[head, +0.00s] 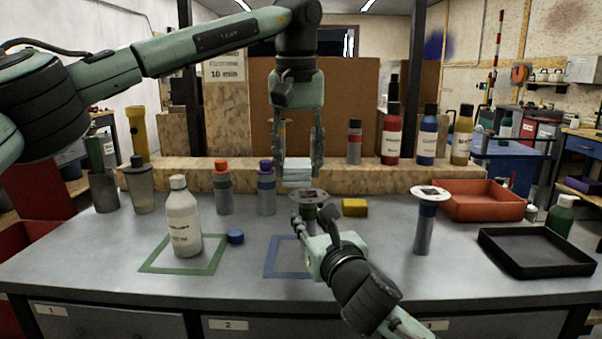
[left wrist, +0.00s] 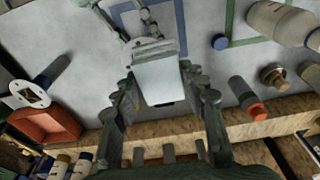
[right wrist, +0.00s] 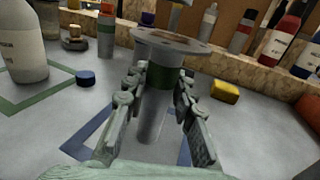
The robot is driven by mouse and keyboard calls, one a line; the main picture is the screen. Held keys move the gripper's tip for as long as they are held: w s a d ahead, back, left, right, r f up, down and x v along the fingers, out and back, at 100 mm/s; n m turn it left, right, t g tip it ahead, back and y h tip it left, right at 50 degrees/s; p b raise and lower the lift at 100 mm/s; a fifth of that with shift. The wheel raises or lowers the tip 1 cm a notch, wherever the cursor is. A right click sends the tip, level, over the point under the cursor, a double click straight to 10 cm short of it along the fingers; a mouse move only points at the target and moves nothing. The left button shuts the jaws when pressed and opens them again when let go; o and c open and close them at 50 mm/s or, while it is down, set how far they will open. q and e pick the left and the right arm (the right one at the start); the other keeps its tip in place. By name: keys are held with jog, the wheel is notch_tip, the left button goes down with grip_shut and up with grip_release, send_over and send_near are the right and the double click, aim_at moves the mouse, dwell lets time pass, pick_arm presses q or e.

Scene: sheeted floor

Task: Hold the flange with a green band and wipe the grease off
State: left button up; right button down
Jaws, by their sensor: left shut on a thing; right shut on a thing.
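The green-banded flange (right wrist: 152,115) is upright in my right gripper (right wrist: 150,110), whose fingers are shut on its grey stem. Its wide disc (head: 309,195) is on top, with a brown grease patch (right wrist: 178,40) visible in the right wrist view. My left gripper (head: 298,172) points down above the disc, shut on a folded pale cloth (head: 297,168). In the left wrist view the cloth (left wrist: 159,80) covers part of the disc (left wrist: 150,46). The head view shows a small gap between cloth and disc. My right gripper also shows in the head view (head: 308,222).
Another flange with a blue band (head: 427,212) stands at right. A yellow sponge (head: 354,207) lies behind the right gripper. A white bottle (head: 183,222) stands on the green square, a blue cap (head: 235,236) beside it. A red tray (head: 480,203) and black tray (head: 535,254) are at right.

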aim_at(319, 193)
pick_arm(q)
jog(key=shift+r, duration=2.6)
jog(key=shift+f, duration=0.1)
jog(key=shift+a+f, duration=0.1)
jog(key=shift+f, duration=3.85)
jog(key=d, duration=0.4)
jog(key=shift+w+f, duration=0.1)
jog(key=shift+w, duration=0.15)
jog(key=shift+c, duration=0.5)
jog(key=shift+s+a, duration=0.15)
jog(key=shift+a, duration=1.85)
jog(key=shift+r, duration=4.15)
